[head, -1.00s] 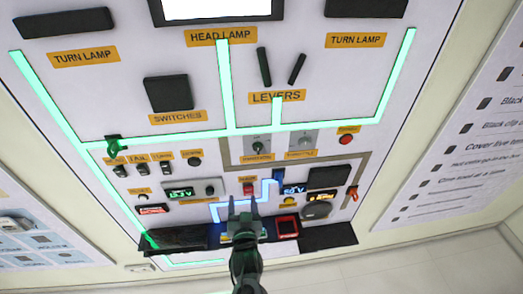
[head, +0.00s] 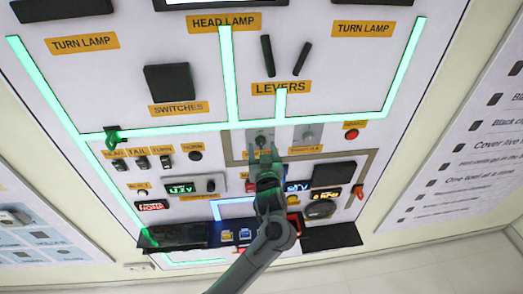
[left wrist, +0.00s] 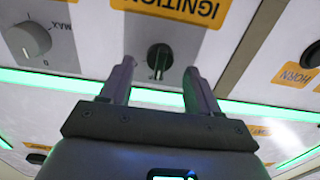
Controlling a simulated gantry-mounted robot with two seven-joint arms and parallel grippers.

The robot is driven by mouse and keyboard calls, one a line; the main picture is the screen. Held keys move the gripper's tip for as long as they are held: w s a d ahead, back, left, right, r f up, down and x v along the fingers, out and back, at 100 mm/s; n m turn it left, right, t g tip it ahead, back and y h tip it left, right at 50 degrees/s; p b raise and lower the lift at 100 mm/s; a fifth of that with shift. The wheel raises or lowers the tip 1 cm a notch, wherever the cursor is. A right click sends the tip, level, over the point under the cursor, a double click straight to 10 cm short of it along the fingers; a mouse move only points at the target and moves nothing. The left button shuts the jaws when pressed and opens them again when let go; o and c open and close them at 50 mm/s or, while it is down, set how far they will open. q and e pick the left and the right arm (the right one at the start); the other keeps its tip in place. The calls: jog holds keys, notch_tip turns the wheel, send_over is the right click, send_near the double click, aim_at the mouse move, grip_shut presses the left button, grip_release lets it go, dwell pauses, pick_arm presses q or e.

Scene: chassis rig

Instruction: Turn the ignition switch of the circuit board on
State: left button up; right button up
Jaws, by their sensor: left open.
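The ignition switch (left wrist: 159,58) is a dark round knob with a raised grip bar, on a grey plate above the orange IGNITION label. In the left wrist view it sits between the two fingers of my open left gripper (left wrist: 159,74), with a gap on both sides. In the head view the ignition switch (head: 260,141) shows just beyond the fingertips of my left gripper (head: 266,156). The arm hides most of its label there. The circuit board (head: 200,85) is a large white panel. My right gripper is not in view.
The throttle knob (head: 308,137) is close to the right of the switch in the head view. A red button (head: 351,134) lies further right. Two black levers (head: 267,56) stand above. Displays, wires and black trays (head: 332,236) crowd the lower panel.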

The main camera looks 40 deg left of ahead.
pick_arm(q)
jog(key=shift+b+x, duration=0.35)
jog(key=shift+x, duration=0.8)
jog(key=c, duration=1)
jog(key=shift+r+m+p, duration=0.2)
jog(key=shift+m+p, duration=0.2)
jog(key=shift+p, duration=0.4)
jog(key=m+p, duration=0.3)
jog(key=p, duration=0.2)
jog(key=shift+r+m, duration=0.1)
jog(key=shift+m, duration=0.3)
jog(key=shift+d+m, duration=0.1)
jog(key=shift+m, duration=0.3)
jog(key=shift+w+f+m+p, duration=0.1)
jog(key=shift+f+m+p, duration=0.25)
jog(key=shift+m, duration=2.85)
